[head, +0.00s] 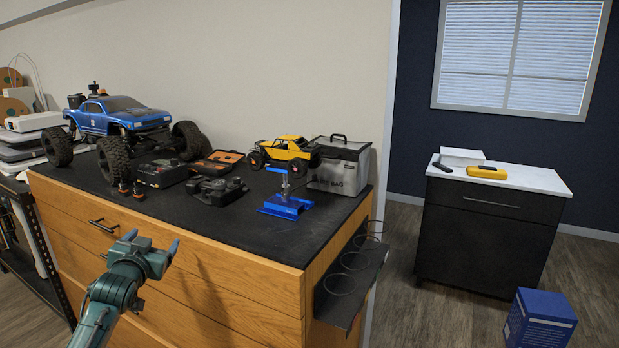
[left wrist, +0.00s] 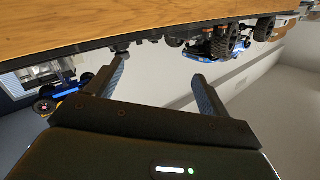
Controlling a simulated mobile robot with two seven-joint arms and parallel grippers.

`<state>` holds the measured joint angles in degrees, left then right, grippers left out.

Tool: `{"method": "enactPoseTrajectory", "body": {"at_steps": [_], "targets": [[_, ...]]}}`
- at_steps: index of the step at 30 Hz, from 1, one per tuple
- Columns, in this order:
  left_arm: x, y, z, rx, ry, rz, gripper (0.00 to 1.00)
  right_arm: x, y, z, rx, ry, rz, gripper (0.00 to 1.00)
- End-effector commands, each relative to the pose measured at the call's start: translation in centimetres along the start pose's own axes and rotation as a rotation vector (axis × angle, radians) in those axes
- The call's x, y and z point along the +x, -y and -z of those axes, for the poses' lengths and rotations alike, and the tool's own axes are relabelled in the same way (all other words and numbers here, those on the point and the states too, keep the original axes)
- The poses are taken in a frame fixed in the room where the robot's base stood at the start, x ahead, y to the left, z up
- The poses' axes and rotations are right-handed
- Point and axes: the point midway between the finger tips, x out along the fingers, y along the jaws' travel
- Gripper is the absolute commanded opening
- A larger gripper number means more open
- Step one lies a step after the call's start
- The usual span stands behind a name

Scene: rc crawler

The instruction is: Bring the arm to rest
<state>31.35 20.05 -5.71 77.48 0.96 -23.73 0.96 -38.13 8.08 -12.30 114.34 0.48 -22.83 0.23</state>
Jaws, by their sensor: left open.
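My left gripper (head: 152,243) is in front of the wooden cabinet, near its front top edge and apart from the things on top. Its two fingers are spread, and nothing is between them. The teal left arm (head: 105,305) comes in from the bottom left. My right gripper is not in view.
On the black cabinet top (head: 235,222) stand a blue truck (head: 118,115), a yellow crawler (head: 285,149) on a blue stand (head: 285,206), controllers (head: 216,189) and a grey bag (head: 338,168). A ringed side shelf (head: 350,285) juts out right. A blue box (head: 540,320) stands on the floor.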

Motion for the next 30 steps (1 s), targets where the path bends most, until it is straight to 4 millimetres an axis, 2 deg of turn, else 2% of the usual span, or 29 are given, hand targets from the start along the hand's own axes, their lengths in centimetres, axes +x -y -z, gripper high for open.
{"method": "enactPoseTrajectory", "body": {"at_steps": [1,5,8,11,14,18,21,24,27,30], "targets": [[-1.1,-2.0,-2.3,0.011,0.019,-0.03,0.8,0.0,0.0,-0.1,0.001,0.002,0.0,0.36],[-3.8,-5.7,-6.4,0.015,0.062,-0.088,0.8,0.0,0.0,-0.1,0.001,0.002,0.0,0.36],[-6.6,-8.7,-9.9,0.01,0.105,-0.137,0.8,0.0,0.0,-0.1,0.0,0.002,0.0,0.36],[-10.5,-12.0,-13.7,-0.003,0.157,-0.195,0.8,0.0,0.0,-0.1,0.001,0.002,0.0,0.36],[-15.7,-15.6,-17.5,-0.027,0.22,-0.261,0.8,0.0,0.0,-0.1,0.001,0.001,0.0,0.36],[-24.3,-20.0,-21.9,-0.08,0.319,-0.347,0.8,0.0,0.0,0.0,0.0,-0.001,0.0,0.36],[-30.3,-22.2,-23.7,-0.123,0.386,-0.394,0.8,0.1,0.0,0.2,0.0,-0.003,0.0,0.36],[-34.9,-23.6,-24.6,-0.162,0.441,-0.424,0.8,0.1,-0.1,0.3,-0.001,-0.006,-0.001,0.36],[-38.0,-24.3,-24.9,-0.188,0.477,-0.441,0.8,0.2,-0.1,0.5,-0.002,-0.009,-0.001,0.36],[-39.4,-24.6,-25.0,-0.202,0.496,-0.448,0.8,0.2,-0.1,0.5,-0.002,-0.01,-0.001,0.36]]}}
